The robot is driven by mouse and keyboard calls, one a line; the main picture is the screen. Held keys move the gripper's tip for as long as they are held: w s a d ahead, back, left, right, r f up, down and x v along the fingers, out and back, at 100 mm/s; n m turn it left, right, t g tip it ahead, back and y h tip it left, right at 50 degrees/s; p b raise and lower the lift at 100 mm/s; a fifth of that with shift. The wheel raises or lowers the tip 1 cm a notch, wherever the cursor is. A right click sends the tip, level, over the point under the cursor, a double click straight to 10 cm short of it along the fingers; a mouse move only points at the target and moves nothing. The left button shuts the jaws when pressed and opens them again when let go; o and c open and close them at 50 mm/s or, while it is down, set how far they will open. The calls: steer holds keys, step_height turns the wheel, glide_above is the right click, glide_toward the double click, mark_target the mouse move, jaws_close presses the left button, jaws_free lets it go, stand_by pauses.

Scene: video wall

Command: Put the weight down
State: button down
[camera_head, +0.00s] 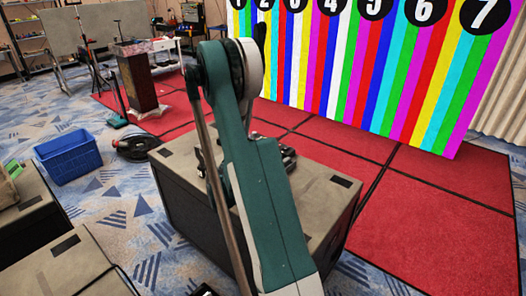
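My green and grey arm (262,190) stands in the middle of the head view and blocks the space behind it. Dark mechanical parts (288,160) show on both sides of the arm, low over the top of a grey-brown box (325,190). They look like my gripper, but the arm hides most of them and the fingertips cannot be made out. I cannot make out a weight; if it is there, it is hidden behind my arm. Whether anything is held, or touches the box top, cannot be told.
A striped, numbered video wall (370,70) stands behind red floor mats (430,215). A blue crate (68,157) and a black cable coil (135,146) lie on the carpet at left. More grey-brown boxes (60,275) are at lower left. A brown pedestal (138,82) stands further back.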

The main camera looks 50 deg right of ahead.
steer(key=shift+r+p, duration=0.8)
steer(key=shift+r, duration=2.9)
